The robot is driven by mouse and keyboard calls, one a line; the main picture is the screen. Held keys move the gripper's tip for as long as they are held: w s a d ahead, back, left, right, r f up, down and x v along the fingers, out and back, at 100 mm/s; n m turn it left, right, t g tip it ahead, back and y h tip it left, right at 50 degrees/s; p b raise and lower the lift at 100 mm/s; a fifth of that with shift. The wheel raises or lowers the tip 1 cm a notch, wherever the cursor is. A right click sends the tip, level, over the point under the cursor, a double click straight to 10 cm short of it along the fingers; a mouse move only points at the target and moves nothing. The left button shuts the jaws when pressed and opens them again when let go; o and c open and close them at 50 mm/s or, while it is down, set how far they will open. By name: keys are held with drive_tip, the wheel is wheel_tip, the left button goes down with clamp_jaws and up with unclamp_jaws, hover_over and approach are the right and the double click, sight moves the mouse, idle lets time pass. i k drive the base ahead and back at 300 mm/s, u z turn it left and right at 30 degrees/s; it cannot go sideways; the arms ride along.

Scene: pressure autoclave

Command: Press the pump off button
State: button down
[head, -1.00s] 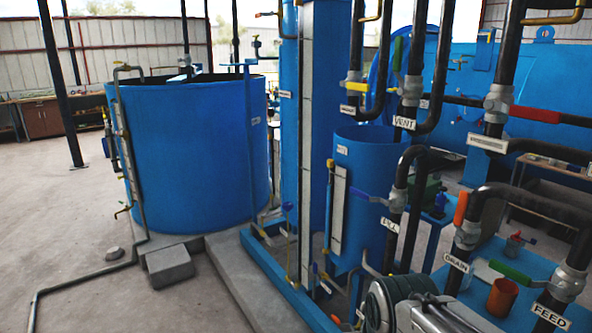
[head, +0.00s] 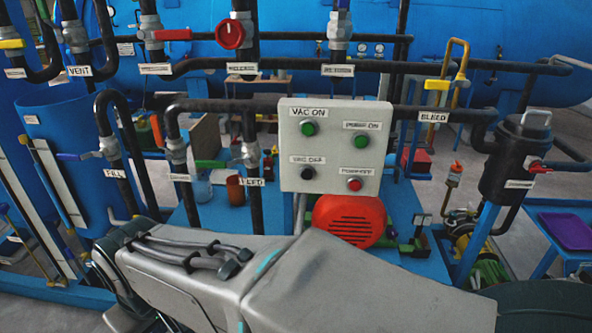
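A light grey control panel (head: 334,155) faces me in the middle of the head view. The pump off button (head: 355,184) is red and sits at its lower right, under a small white label. The green pump on button (head: 361,140) is above it. A green vac on button (head: 308,128) is at upper left, and a black vac off button (head: 307,173) is at lower left. All show unobstructed. My grey arm links cross the view below the panel. My gripper is not in view.
A red motor housing (head: 349,220) is just below the panel. Black pipes with valves run behind and beside it, including a red round handwheel (head: 230,34). A black canister (head: 515,160) stands at right. A purple tray (head: 567,231) lies on a blue table at far right.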

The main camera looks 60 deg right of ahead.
sight(355, 185)
drive_tip(key=k, duration=0.6)
drive_tip(key=u, duration=0.95)
drive_tip(key=i, duration=0.95)
drive_tip(key=z, duration=3.25)
drive_tip(key=i, duration=0.5)
drive_tip(key=z, duration=0.05)
